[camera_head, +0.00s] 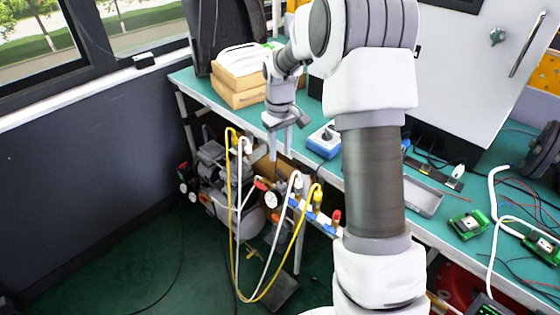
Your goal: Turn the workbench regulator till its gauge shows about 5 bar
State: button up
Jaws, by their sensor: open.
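My gripper (281,152) points down with its fingers apart, near the front edge of the green workbench (425,175). A small round gauge with a white face (271,200) shows below that edge, beside red and dark fittings. I cannot read its needle. Yellow, blue and red fittings (317,208) sit to its right, with yellow and white hoses looping down. I cannot tell which part is the regulator's knob. My gripper is above the gauge in the picture and seems apart from it. My own arm covers much of the middle.
A compressor-like machine (215,165) stands on the floor under the bench. A blue and white box with a dark knob (325,140) sits on the bench, right of my gripper. Cardboard boxes (238,85) stand behind it. The dark green floor (130,260) at left is mostly clear.

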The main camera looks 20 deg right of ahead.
notch_tip(320, 180, up, 8)
jog(key=p, duration=0.1)
jog(key=shift+r+p, duration=0.2)
jog(key=shift+p, duration=0.1)
jog(key=s+a+r+m+t, duration=0.1)
jog(key=s+a+r+t, duration=0.2)
jog(key=s+r, duration=0.9)
jog(key=s+a+m+t, duration=0.1)
jog(key=s+m+t, duration=0.15)
jog(key=s, duration=1.35)
notch_tip(320, 180, up, 12)
jog(key=p, duration=1.2)
jog(key=shift+s+a+p, duration=0.2)
jog(key=shift+s+p, duration=0.15)
jog(key=shift+s, duration=0.05)
jog(key=shift+f, duration=0.1)
